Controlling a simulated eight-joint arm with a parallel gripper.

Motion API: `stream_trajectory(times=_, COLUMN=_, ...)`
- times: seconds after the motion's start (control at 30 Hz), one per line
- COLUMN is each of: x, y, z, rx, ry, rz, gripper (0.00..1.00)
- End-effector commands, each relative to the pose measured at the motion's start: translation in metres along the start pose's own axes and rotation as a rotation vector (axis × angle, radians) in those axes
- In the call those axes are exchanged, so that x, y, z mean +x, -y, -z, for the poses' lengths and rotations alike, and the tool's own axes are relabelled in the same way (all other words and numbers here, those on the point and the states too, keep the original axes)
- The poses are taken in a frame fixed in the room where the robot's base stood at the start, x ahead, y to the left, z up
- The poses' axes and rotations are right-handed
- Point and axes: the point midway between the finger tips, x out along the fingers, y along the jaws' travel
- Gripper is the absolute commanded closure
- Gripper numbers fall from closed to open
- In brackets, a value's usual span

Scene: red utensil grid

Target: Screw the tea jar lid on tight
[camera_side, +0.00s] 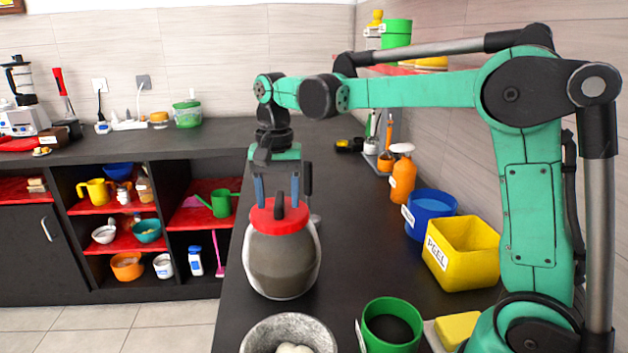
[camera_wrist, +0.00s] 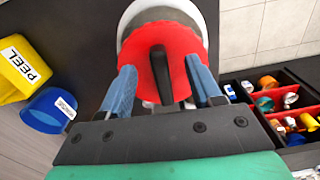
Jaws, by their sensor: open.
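The tea jar (camera_side: 283,262) is a grey-brown rounded jar with a pale rim, upright on the dark counter. Its red lid (camera_side: 262,219) with a black upright handle (camera_side: 280,206) sits on top of the jar. The lid also shows in the wrist view (camera_wrist: 183,62), with its handle (camera_wrist: 159,72) running lengthwise between my fingers. My gripper (camera_side: 277,200) points down over the lid. Its blue fingers are open, one on each side of the handle, and apart from it. How far the lid is screwed down cannot be told. In the wrist view my gripper (camera_wrist: 163,88) hides part of the jar.
A stone bowl (camera_side: 290,330) and a green cup (camera_side: 391,325) stand in front of the jar. A yellow PEEL bin (camera_side: 465,250), a blue bucket (camera_side: 430,212) and an orange bottle (camera_side: 402,178) stand to its right.

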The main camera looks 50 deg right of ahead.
Motion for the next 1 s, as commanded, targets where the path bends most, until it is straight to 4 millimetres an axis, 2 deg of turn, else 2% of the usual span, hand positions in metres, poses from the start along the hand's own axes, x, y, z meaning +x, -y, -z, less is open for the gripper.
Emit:
stream_trajectory(times=0.1, x=0.0074, y=-0.0001, z=-0.0001, rx=-0.001, ry=0.000, rz=0.000, gripper=0.42)
stream_trajectory(times=0.37, x=0.0091, y=-0.0001, z=-0.0003, rx=-0.001, ry=-0.001, rz=0.001, gripper=0.42)
stream_trajectory(times=0.4, x=0.0091, y=-0.0001, z=-0.0003, rx=-0.001, ry=-0.001, rz=0.001, gripper=0.48)
stream_trajectory(times=0.5, x=0.0090, y=-0.0001, z=-0.0003, rx=-0.001, ry=-0.001, rz=0.001, gripper=0.76)
stream_trajectory(times=0.6, x=0.0089, y=-0.0002, z=-0.0003, rx=-0.001, ry=-0.001, rz=0.001, gripper=1.00)
stream_trajectory(times=0.7, x=0.0089, y=-0.0002, z=-0.0003, rx=-0.001, ry=-0.001, rz=0.001, gripper=1.00)
stream_trajectory(times=0.73, x=0.0088, y=-0.0002, z=-0.0003, rx=-0.002, ry=-0.001, rz=0.001, gripper=0.89)
stream_trajectory(times=0.77, x=0.0088, y=-0.0002, z=-0.0003, rx=-0.002, ry=-0.001, rz=0.001, gripper=0.97)
stream_trajectory(times=0.8, x=0.0088, y=-0.0002, z=-0.0003, rx=-0.002, ry=-0.001, rz=0.001, gripper=1.00)
stream_trajectory(times=1.0, x=0.0088, y=0.0004, z=-0.0003, rx=0.021, ry=-0.001, rz=0.001, gripper=1.00)
